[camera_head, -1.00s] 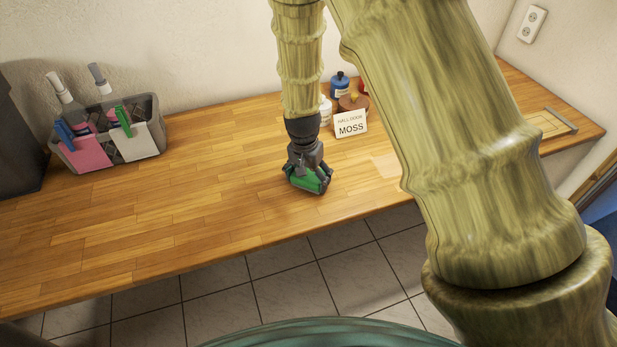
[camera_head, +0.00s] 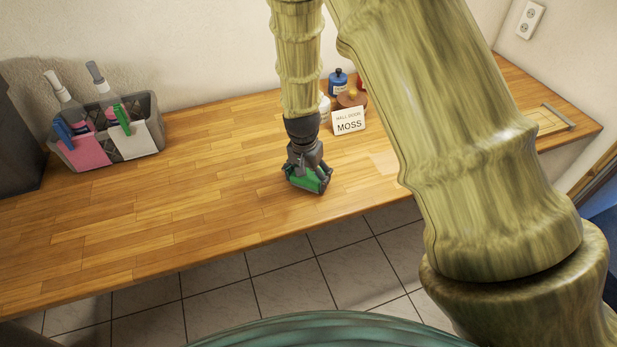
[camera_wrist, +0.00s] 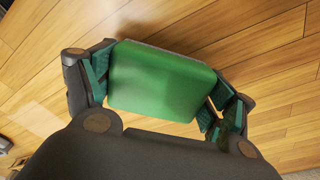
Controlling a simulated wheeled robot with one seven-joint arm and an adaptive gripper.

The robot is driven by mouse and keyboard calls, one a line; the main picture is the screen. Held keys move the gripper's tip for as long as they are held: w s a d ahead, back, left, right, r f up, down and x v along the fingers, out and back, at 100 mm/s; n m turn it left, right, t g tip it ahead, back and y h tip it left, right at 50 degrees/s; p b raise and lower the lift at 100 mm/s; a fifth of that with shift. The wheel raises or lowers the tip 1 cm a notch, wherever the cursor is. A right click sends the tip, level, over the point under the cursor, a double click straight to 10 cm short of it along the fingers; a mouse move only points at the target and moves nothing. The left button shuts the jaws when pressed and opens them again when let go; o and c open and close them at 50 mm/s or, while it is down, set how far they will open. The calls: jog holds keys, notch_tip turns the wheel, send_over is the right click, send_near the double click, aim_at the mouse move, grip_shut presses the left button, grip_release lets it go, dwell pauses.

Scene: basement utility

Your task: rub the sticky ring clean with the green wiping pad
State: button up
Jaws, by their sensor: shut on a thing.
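My gripper (camera_head: 308,178) is shut on the green wiping pad (camera_head: 305,180), low over the wooden counter near its front edge. In the wrist view the green pad (camera_wrist: 160,82) sits between the two fingers, with a dark underside edge facing the wood. I cannot tell for certain whether the pad touches the counter. No sticky ring can be made out in either view; the gripper and pad hide the wood beneath them.
A grey caddy (camera_head: 138,150) with spray bottles and pink and white cloths stands at the back left. A "MOSS" card (camera_head: 349,121), a blue-capped bottle (camera_head: 338,84) and a brown pot (camera_head: 352,99) stand behind my gripper. The counter (camera_head: 190,200) left of it is clear.

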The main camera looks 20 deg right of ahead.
jog(key=shift+r, duration=0.1)
jog(key=shift+r+p, duration=2.5)
jog(key=shift+r, duration=0.95)
jog(key=shift+f+b, duration=0.15)
jog(key=shift+b, duration=0.15)
